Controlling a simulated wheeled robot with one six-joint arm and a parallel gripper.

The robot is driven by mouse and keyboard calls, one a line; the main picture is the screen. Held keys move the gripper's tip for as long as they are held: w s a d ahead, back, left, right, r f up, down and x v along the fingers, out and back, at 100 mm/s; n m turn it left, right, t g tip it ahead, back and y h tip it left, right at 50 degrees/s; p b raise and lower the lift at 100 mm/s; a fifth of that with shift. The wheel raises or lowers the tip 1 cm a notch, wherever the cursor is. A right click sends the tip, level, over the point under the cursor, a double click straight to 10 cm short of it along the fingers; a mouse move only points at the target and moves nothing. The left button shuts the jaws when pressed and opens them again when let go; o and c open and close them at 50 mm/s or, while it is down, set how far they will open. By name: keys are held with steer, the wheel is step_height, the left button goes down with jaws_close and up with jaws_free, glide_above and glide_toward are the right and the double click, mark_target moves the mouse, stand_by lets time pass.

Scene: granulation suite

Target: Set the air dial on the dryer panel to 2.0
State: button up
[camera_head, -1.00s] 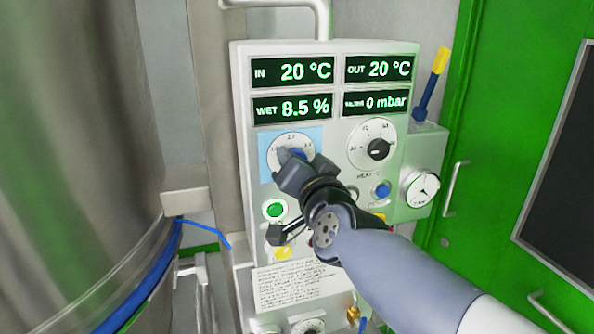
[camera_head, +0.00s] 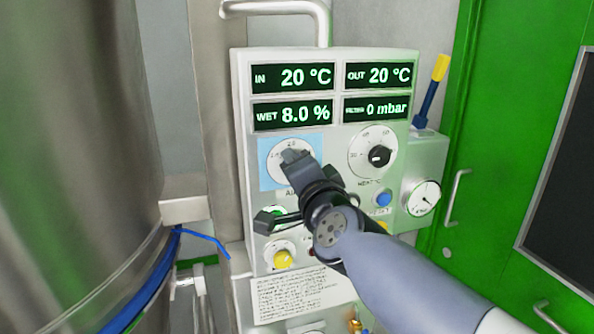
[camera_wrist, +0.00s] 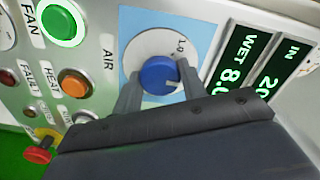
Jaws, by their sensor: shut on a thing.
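The dryer panel (camera_head: 337,134) stands upright ahead of me. Its air dial (camera_head: 277,160) is a white round scale on a light blue square, at the panel's left under the displays. In the wrist view the dial's blue knob (camera_wrist: 158,76) sits between my fingers, with a pale pointer mark at its lower right. My gripper (camera_head: 294,158) is shut on the blue knob; it also shows in the wrist view (camera_wrist: 160,85). My gripper hides the knob in the head view and most of the scale numbers, so I cannot read the setting.
The heat dial (camera_head: 373,150) is right of the air dial. The green fan button (camera_wrist: 60,22), an orange button (camera_wrist: 75,83) and a yellow knob (camera_head: 283,259) are close by. A steel vessel (camera_head: 80,150) stands left, a green door (camera_head: 500,150) right.

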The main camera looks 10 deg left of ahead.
steer(key=o, duration=1)
steer(key=shift+c, duration=0.2)
steer(key=shift+s, duration=0.1)
steer(key=p+v, duration=0.3)
steer(key=v, duration=0.7)
steer(key=shift+s+d, duration=0.25)
steer(key=shift+d, duration=0.05)
steer(key=shift+f, duration=0.1)
steer(key=b+x, duration=0.3)
steer(key=x, duration=0.8)
